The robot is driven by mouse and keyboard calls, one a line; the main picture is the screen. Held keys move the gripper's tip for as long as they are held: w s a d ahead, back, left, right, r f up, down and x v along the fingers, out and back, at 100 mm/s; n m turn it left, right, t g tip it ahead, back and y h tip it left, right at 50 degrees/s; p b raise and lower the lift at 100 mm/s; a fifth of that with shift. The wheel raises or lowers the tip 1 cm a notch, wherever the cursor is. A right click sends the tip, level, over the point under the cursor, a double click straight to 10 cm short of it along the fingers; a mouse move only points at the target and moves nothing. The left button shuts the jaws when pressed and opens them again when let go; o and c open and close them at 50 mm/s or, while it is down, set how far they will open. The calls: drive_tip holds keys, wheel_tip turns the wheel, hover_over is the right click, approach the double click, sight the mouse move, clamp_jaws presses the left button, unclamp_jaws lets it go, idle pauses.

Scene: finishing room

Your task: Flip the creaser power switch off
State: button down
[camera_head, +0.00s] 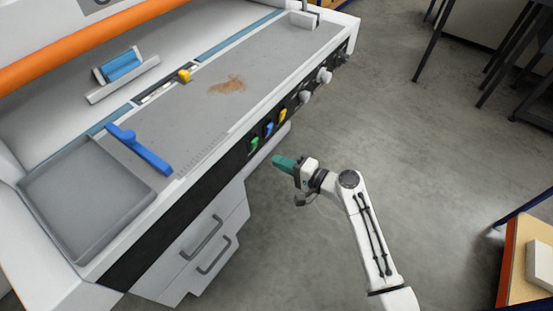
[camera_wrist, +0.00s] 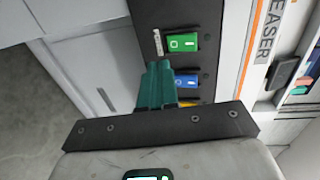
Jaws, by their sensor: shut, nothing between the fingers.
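The creaser (camera_head: 208,128) is a white machine with a dark front strip holding green (camera_head: 254,145), blue (camera_head: 269,129) and yellow (camera_head: 283,115) rocker switches. In the wrist view the green switch (camera_wrist: 183,42) has white marks and a small pale label beside it, too small to read. The blue switch (camera_wrist: 185,81) and yellow switch (camera_wrist: 187,104) are partly behind my fingers. Which switch is power I cannot tell for certain. My gripper (camera_head: 284,162) has teal fingers, shut and empty, pointing at the strip. It appears apart from the switches; the fingertips (camera_wrist: 158,68) show left of the blue switch.
Grey-white knobs (camera_head: 304,96) continue along the strip to the right. Drawers with handles (camera_head: 201,237) lie below. Open floor surrounds my arm; a wooden-topped table (camera_head: 530,262) stands at right.

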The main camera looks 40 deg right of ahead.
drive_tip(key=s+d+f+b, duration=0.1)
drive_tip(key=s+d, duration=0.1)
drive_tip(key=s, duration=0.5)
drive_tip(key=shift+s+f, duration=0.15)
drive_tip(key=shift+s, duration=0.2)
